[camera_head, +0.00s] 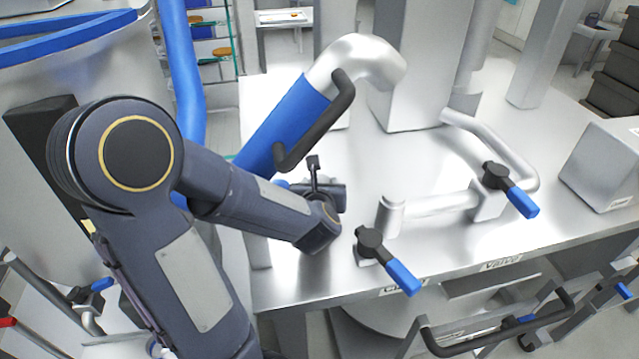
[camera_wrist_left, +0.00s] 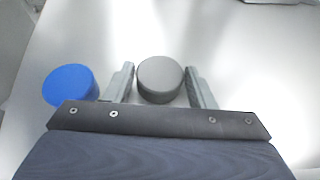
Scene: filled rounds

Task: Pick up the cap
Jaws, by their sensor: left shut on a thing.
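A grey round cap (camera_wrist_left: 160,78) is between the two fingers of my left gripper (camera_wrist_left: 159,72) in the left wrist view. The fingers are shut on its sides. A blue round cap (camera_wrist_left: 70,86) sits just outside the left finger on the pale metal surface. In the head view my left gripper (camera_head: 318,187) is low over the left part of the steel table (camera_head: 350,274). The grey cap is hard to make out there, and a bit of blue (camera_head: 282,184) shows beside the gripper. My right gripper is in neither view.
A blue pipe section with a black handle (camera_head: 318,122) rises close behind my left gripper. A silver pipe (camera_head: 440,204) with two blue-tipped valve levers (camera_head: 402,276) (camera_head: 521,200) stands to its right. A metal block (camera_head: 605,166) is at the far right.

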